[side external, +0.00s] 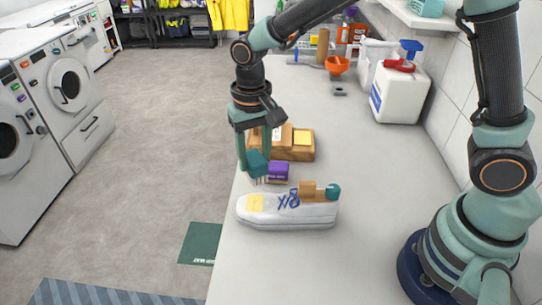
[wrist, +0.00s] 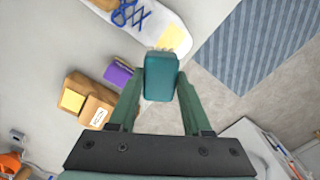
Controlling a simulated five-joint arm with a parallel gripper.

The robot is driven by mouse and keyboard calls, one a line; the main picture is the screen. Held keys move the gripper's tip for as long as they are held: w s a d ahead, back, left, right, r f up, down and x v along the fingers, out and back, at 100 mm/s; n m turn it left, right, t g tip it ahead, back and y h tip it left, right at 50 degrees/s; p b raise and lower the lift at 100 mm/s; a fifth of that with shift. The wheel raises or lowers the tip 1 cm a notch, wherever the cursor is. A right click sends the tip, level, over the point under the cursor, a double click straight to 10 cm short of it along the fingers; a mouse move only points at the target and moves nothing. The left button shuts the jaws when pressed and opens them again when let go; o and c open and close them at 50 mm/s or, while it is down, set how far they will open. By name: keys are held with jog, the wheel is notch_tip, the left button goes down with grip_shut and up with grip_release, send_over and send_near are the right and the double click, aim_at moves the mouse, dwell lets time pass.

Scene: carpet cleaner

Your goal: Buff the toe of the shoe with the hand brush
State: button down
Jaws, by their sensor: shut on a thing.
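The shoe (side external: 312,214) is white with blue laces and lies on the counter near its left edge. Its toe, at the left, carries a yellow patch (side external: 255,203); the shoe also shows at the top of the wrist view (wrist: 153,25). My gripper (side external: 254,154) is shut on the teal hand brush (side external: 258,163), bristles down. The brush is behind the toe in the side view, with a small gap between bristles and shoe. In the wrist view the brush (wrist: 160,78) sits between the fingers, just by the toe's tip.
A white jug (side external: 398,93) stands at the back right by the wall. The counter's left edge drops to the floor.

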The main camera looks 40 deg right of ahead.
jog(key=shift+r, duration=1.5)
jog(key=shift+s, duration=0.1)
